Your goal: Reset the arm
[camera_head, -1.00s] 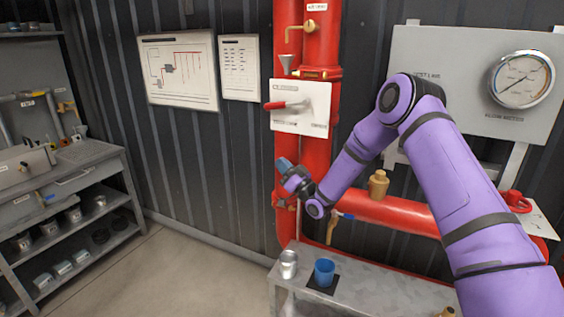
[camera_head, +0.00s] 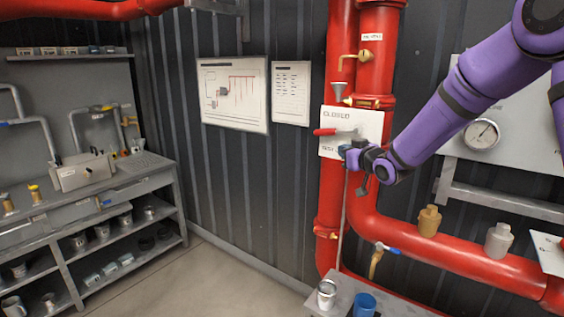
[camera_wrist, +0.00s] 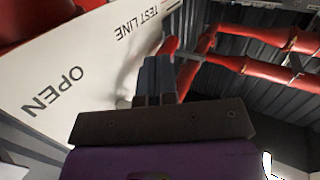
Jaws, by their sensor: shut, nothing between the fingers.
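My purple arm reaches in from the upper right of the head view. My gripper (camera_head: 347,152) is in front of the right part of a white valve plate (camera_head: 365,120) that bears a red-handled lever (camera_head: 325,131). The gripper is shut and empty. In the wrist view my gripper's fingers (camera_wrist: 158,75) are together, with the plate marked "OPEN" and "TEST LINE" (camera_wrist: 90,60) beside them. Whether the fingers touch the plate cannot be told.
Red pipes (camera_head: 450,250) run down and right behind the arm. A bench (camera_head: 345,290) below carries a metal cup (camera_head: 326,293) and a blue cup (camera_head: 364,305). A shelf unit (camera_head: 150,185) stands at the left. The floor (camera_head: 200,275) between is clear.

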